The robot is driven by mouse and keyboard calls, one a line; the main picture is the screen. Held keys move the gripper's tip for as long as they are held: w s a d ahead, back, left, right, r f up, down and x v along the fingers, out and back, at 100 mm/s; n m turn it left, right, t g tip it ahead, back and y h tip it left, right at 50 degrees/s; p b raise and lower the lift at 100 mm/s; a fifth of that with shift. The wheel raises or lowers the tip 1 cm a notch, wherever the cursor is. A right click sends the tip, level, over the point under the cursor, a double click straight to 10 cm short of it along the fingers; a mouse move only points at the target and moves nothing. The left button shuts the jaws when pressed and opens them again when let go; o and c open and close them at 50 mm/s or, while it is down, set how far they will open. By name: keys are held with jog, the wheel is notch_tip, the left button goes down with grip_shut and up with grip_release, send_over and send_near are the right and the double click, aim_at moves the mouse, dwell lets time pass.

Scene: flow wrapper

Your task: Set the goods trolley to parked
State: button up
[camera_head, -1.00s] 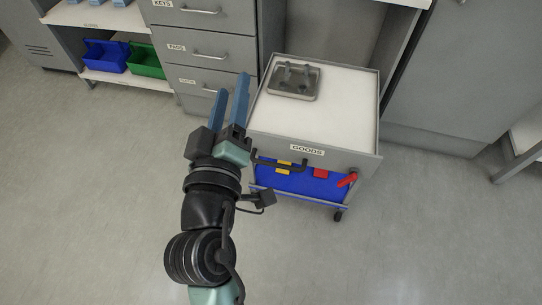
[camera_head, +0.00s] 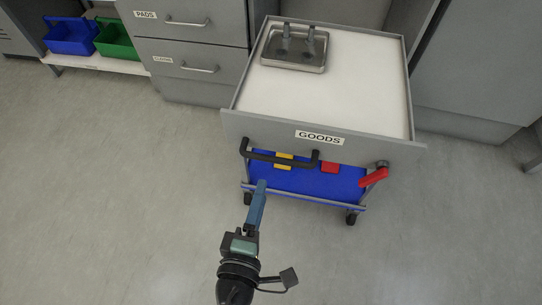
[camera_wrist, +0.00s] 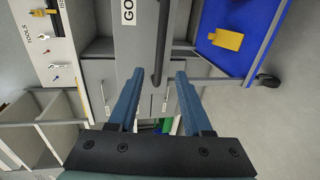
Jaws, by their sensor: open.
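The goods trolley (camera_head: 380,140) stands in front of the cabinets with a white top, a grey front panel and a GOODS label (camera_head: 320,138). A black bar handle (camera_head: 280,158) runs along the front panel; it also shows in the wrist view (camera_wrist: 162,45). A red lever (camera_head: 373,177) sits at the trolley's right front, angled down to the left. My gripper (camera_head: 262,184) is in front of the trolley, just below the handle in the head view. In the wrist view my gripper (camera_wrist: 158,74) is open and empty, with the handle ahead between the fingertips. Contact cannot be told.
A metal tray (camera_head: 294,62) with grey pieces lies on the trolley top. A blue lower shelf (camera_head: 300,182) holds yellow and red items. Casters (camera_head: 351,217) stand on the floor. Grey drawers (camera_head: 195,65) are behind left. The floor left and right is clear.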

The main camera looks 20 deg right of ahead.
aim_at(270, 161)
jog(key=b+x, duration=0.2)
jog(key=x, duration=0.9)
grip_shut()
dwell(1.1)
